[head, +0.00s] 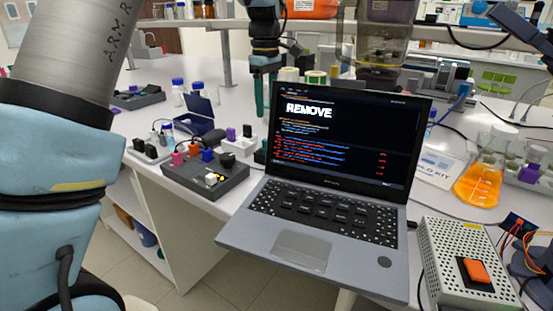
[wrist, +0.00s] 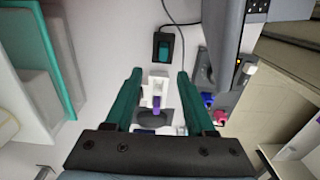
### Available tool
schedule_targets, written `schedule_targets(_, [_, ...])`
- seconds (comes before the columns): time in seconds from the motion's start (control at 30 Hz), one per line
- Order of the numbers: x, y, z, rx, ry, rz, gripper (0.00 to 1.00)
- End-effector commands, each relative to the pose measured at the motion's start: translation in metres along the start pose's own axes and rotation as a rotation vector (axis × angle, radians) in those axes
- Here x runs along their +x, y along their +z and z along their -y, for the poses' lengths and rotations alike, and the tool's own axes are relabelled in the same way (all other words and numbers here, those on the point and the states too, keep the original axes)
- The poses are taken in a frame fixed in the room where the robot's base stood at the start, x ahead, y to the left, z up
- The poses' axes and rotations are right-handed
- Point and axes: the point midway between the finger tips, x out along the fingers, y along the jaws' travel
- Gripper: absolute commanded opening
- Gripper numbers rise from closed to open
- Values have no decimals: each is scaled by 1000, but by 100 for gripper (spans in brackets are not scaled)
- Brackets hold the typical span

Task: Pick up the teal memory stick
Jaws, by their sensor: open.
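A small teal piece (wrist: 164,47) sits in a black housing with a cord, beyond my fingertips at the top of the wrist view. I cannot tell whether it is the memory stick or a switch. In the head view a dark teal piece (head: 262,153) shows at the laptop's left edge, partly hidden. My gripper (wrist: 159,73) is open and empty, pointing down; it also shows behind the laptop in the head view (head: 265,95). Between its fingers, in the wrist view, is a white holder (wrist: 149,88) with a purple piece (wrist: 156,103), apparently below them.
An open laptop (head: 330,190) reading "REMOVE" stands close to the right. A dark panel (head: 205,178) with coloured plugs lies at the bench edge. A flask of orange liquid (head: 480,185) and a switch box (head: 462,265) are at the right.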

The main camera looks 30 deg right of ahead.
Motion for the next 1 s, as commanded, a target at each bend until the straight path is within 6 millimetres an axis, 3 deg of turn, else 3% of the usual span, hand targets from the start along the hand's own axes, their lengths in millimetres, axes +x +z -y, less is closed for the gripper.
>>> schedule_targets(0.3, [42, 1, 0, -4, -5, 1, 55])
schedule_targets(0.57, [61, 1, 2, -3, -4, 1, 55])
schedule_targets(0.8, [95, 2, 7, -3, -5, 1, 55])
schedule_targets(1.0, [107, 2, 6, -3, -1, 0, 55])
